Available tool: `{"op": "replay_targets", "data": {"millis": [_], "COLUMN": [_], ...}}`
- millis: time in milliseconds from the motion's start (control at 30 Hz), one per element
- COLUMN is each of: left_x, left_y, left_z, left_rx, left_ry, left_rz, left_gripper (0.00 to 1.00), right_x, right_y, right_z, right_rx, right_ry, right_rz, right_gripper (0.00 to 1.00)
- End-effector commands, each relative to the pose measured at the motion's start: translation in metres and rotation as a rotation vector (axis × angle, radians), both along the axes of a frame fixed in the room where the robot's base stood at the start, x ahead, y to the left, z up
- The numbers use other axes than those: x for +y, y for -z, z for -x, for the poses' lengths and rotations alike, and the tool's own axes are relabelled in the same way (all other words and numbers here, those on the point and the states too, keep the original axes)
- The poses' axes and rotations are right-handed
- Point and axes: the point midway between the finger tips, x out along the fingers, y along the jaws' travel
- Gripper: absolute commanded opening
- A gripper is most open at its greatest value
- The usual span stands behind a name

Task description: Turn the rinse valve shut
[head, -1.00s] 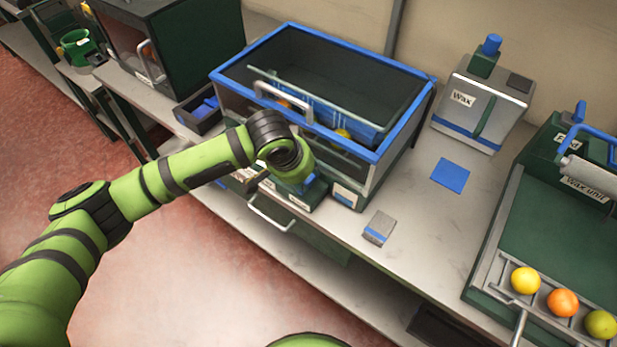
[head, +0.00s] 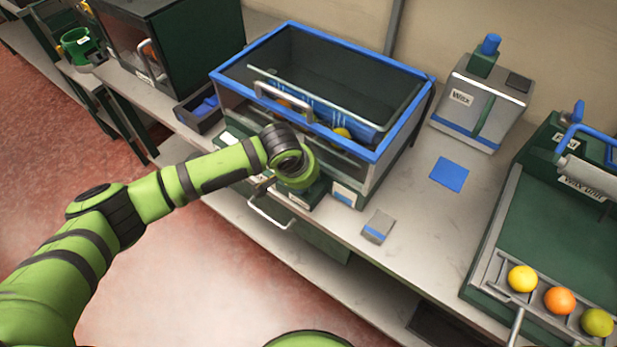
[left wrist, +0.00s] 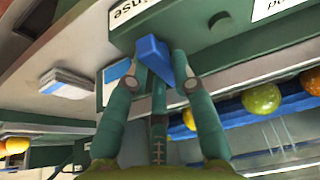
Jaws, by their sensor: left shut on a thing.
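The rinse valve shows in the left wrist view as a blue handle (left wrist: 152,56) on the green panel (left wrist: 185,28) with a partly cut-off label ending in "nse". My left gripper (left wrist: 162,62) has its fingers closed on both sides of this handle. In the head view my left wrist (head: 292,165) is over the front of the blue-rimmed rinse tank (head: 395,140) and hides the handle and my fingertips. My right gripper is in neither view.
A grey and blue block (head: 378,227) lies on the bench right of my wrist. A blue square (head: 450,174) lies before the wax machine (head: 480,100). A metal pull handle (head: 268,208) juts out below my wrist.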

Motion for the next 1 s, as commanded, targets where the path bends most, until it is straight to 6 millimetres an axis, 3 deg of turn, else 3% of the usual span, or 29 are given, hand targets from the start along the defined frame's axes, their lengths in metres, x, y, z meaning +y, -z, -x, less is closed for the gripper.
{"op": "replay_targets", "data": {"millis": [500,1000], "left_x": [0.002,0.004], "left_y": [-0.001,0.001], "left_z": [-0.001,-0.001], "left_rx": [0.003,0.001], "left_ry": [0.274,0.592], "left_rz": [0.002,0.002], "left_gripper": [0.0,0.0], "right_x": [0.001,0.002], "right_y": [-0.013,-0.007], "right_z": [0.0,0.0], "right_rx": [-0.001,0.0], "right_ry": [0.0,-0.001], "right_rz": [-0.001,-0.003], "right_gripper": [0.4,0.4]}}
